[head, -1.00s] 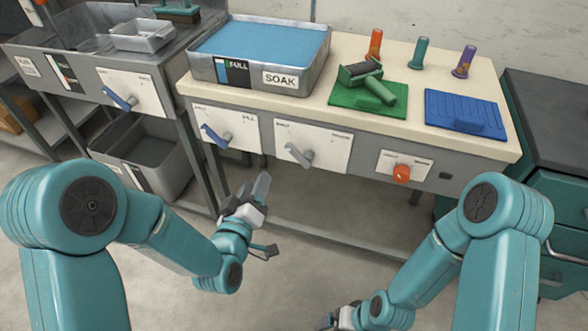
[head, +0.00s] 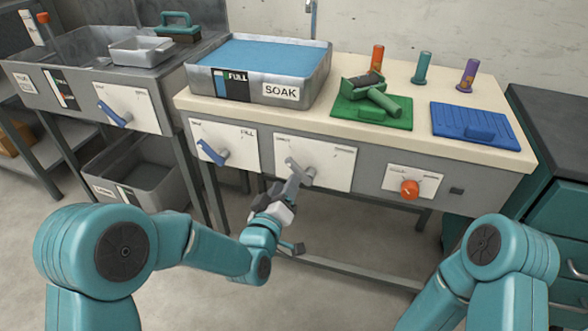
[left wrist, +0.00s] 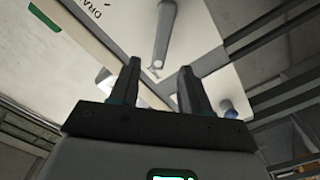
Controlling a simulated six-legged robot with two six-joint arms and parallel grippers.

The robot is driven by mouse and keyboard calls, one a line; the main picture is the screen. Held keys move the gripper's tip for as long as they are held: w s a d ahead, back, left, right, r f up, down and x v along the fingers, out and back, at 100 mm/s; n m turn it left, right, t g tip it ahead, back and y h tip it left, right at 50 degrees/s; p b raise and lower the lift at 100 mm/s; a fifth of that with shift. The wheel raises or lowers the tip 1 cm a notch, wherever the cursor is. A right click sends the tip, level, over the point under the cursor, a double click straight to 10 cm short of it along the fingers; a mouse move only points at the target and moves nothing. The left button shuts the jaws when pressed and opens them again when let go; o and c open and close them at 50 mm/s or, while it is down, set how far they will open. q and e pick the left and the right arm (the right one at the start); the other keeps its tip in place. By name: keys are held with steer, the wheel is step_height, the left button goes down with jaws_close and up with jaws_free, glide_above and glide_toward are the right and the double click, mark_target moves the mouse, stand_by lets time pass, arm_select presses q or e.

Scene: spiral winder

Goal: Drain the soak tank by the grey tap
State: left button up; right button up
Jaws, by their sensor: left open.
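The soak tank (head: 312,88) stands on the bench with blue liquid close to its rim and a gauge strip marked FULL on its front. The grey tap (head: 306,173) is a lever on a white plate (head: 335,165) on the bench front, below the tank. My left gripper (head: 287,188) is just in front of the lever's lower end, partly overlapping it. In the left wrist view the gripper (left wrist: 160,72) is open, with the grey lever (left wrist: 165,35) just beyond and between the fingertips; contact cannot be told. My right gripper is out of frame.
A blue lever (head: 212,153) is on the plate to the left, and an orange knob (head: 409,189) is to the right. Another blue lever (head: 112,115) is on the sink unit. A grey bin (head: 150,160) stands below the sink.

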mark_target(294, 169)
arm_select(q)
steer(key=x, duration=0.7)
steer(key=shift+w+b, duration=0.2)
steer(key=shift+b, duration=0.2)
jaws_close()
